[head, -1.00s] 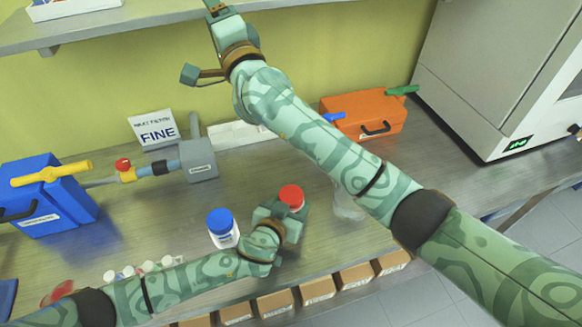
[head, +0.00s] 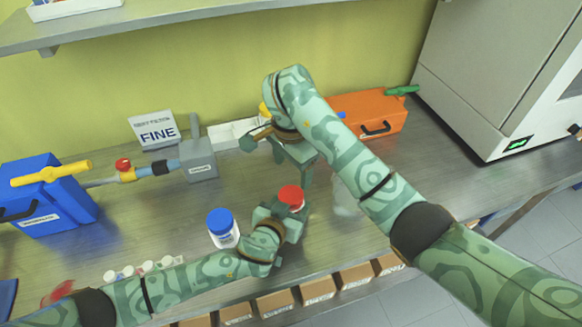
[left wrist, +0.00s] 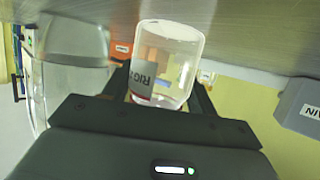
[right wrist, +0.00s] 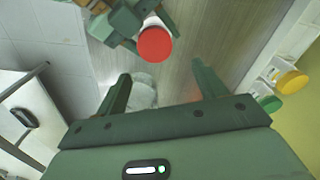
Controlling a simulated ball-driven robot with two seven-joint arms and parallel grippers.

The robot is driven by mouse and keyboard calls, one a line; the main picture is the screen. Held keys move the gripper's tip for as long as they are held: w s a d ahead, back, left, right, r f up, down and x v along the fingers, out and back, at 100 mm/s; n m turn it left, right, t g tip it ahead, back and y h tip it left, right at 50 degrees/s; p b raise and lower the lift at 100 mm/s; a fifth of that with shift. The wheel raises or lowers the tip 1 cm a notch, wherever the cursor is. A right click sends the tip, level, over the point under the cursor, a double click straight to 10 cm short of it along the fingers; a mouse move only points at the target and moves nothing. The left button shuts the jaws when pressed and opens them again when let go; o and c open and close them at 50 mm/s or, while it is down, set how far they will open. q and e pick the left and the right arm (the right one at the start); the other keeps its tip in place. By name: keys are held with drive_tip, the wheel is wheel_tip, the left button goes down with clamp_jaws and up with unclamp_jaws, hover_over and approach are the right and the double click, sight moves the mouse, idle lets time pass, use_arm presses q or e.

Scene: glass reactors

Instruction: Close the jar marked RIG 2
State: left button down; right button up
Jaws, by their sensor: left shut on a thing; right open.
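The jar (left wrist: 170,65) with a red-edged label reading "RIG" and a partly hidden character is clear glass. My left gripper (head: 286,212) is shut on it at the bench; its fingers also flank it in the left wrist view (left wrist: 160,95). A red lid (head: 291,196) sits at the jar's top, also in the right wrist view (right wrist: 155,44). I cannot tell whether it is tight. My right gripper (head: 293,168) is open and empty, above and behind the red lid. In the right wrist view the lid lies beyond its spread fingers (right wrist: 162,88).
A blue-lidded jar (head: 222,228) stands left of my left gripper. A clear glass vessel (head: 347,200) stands to the right. A grey block (head: 199,165), blue box (head: 45,195) and orange box (head: 370,115) stand farther back. A shelf (head: 200,22) overhangs the back.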

sight(291, 194)
drive_tip(key=shift+s+a+g, duration=0.1)
drive_tip(key=shift+s+g, duration=0.2)
drive_tip(key=shift+s, duration=0.1)
drive_tip(key=shift+f, duration=4.05)
